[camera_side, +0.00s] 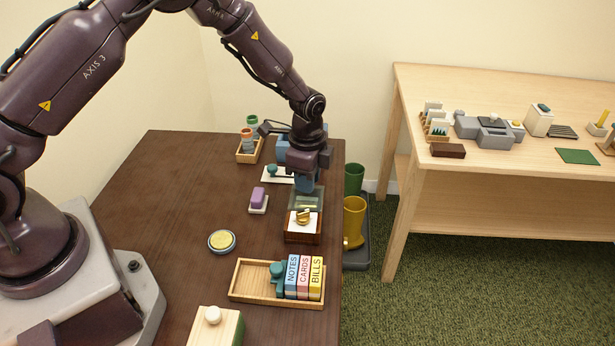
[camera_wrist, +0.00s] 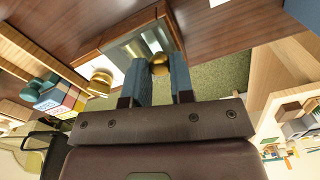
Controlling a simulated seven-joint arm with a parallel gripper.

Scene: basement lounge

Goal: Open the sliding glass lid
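A small dark wooden box (camera_side: 303,237) stands near the table's right edge, with a white inside and a gold object (camera_side: 303,216) at its near end. Its glass lid (camera_side: 309,199) shows over the far part of the box; the near end looks uncovered. The glass also shows in the wrist view (camera_wrist: 128,47). My gripper (camera_side: 306,184) is low over the far end of the box. In the wrist view its blue fingers stand either side of a round gold knob (camera_wrist: 160,65) at the lid's edge and appear shut on it. The fingertip contact is partly hidden.
A tray of labelled blocks (camera_side: 257,293) stands nearer the camera. A purple block on a white base (camera_side: 258,200) and a round yellow-topped tin (camera_side: 221,241) lie left of the box. Green and yellow cups (camera_side: 354,215) stand beyond the table's right edge.

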